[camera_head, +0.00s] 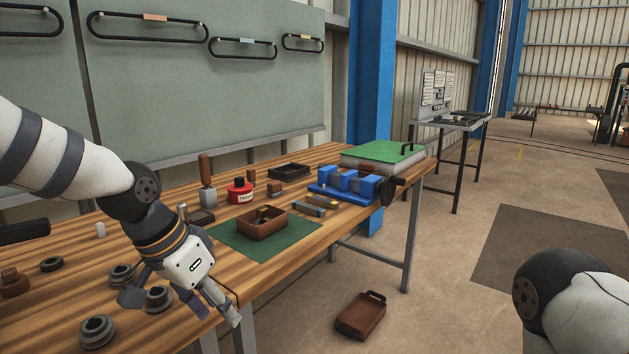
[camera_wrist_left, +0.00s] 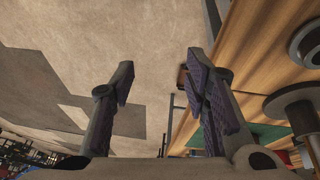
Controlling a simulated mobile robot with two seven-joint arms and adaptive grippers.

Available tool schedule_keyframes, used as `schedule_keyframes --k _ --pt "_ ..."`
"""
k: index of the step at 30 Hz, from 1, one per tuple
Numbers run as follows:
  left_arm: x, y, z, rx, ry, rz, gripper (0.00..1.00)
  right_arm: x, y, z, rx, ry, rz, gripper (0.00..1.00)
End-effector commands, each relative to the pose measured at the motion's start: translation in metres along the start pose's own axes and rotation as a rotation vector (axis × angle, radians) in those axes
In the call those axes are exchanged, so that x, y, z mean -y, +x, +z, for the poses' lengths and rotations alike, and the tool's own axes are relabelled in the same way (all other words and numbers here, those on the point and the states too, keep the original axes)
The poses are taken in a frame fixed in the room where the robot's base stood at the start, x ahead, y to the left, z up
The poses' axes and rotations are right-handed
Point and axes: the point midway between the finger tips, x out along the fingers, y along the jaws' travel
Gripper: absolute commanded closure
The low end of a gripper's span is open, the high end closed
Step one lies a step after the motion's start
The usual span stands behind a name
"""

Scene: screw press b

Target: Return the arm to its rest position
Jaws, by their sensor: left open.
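My left arm (camera_head: 70,165) comes in from the left over the wooden workbench. Its left gripper (camera_head: 213,308) points down and toward the bench's front edge. In the left wrist view the two fingers of the left gripper (camera_wrist_left: 163,85) are spread apart, with nothing between them but a view of the floor. Of my right arm (camera_head: 580,305) only a white and black part shows at the lower right; its gripper is out of view.
Dark ringed metal parts (camera_head: 97,331) stand close to the gripper on the workbench (camera_head: 300,250). A brown tray (camera_head: 262,228) sits on a green mat (camera_head: 245,247), and a blue vise (camera_head: 345,185) stands farther right. A brown bin (camera_head: 360,318) lies on the floor.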

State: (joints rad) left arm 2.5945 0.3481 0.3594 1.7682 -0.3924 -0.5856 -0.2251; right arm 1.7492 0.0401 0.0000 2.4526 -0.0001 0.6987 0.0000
Motion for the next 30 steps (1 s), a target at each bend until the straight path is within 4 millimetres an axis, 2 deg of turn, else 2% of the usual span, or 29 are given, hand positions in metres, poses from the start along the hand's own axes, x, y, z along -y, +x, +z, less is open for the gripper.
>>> schedule_keyframes --k 1,3,5,7,8,9,11,12,15,18,20,30 --pt "-0.008 0.039 0.026 0.044 -0.047 0.030 0.58 0.000 0.002 -0.001 -0.001 0.000 0.000 0.75" --pt "-0.022 0.086 0.066 0.086 -0.129 0.057 0.58 0.000 0.002 -0.002 -0.004 0.000 0.000 0.75" --pt "-0.035 0.122 0.108 0.127 -0.209 0.070 0.58 0.000 0.002 -0.002 -0.003 0.000 0.000 0.75" --pt "-0.051 0.157 0.165 0.180 -0.310 0.067 0.58 0.000 0.001 -0.001 -0.002 0.000 0.000 0.75" --pt "-0.058 0.168 0.192 0.205 -0.353 0.057 0.58 0.000 0.001 -0.001 -0.001 0.000 0.000 0.75" --pt "-0.068 0.180 0.228 0.239 -0.408 0.039 0.58 0.000 0.001 -0.001 -0.001 0.000 0.000 0.75" --pt "-0.079 0.189 0.280 0.286 -0.481 -0.002 0.58 0.000 0.001 -0.001 -0.001 0.000 0.000 0.75" --pt "-0.086 0.189 0.312 0.316 -0.519 -0.033 0.58 0.000 0.001 -0.001 -0.001 0.000 0.000 0.75" --pt "-0.096 0.182 0.373 0.373 -0.580 -0.111 0.58 0.000 0.001 -0.001 -0.002 0.000 0.000 0.75" --pt "-0.100 0.172 0.405 0.402 -0.604 -0.165 0.58 0.000 0.001 -0.001 -0.002 0.000 0.000 0.75" --pt "-0.101 0.168 0.413 0.408 -0.609 -0.180 0.58 0.000 0.001 -0.001 -0.002 0.000 0.000 0.75" --pt "-0.100 0.168 0.414 0.405 -0.611 -0.184 0.58 0.000 0.001 -0.001 -0.002 0.000 0.000 0.75"
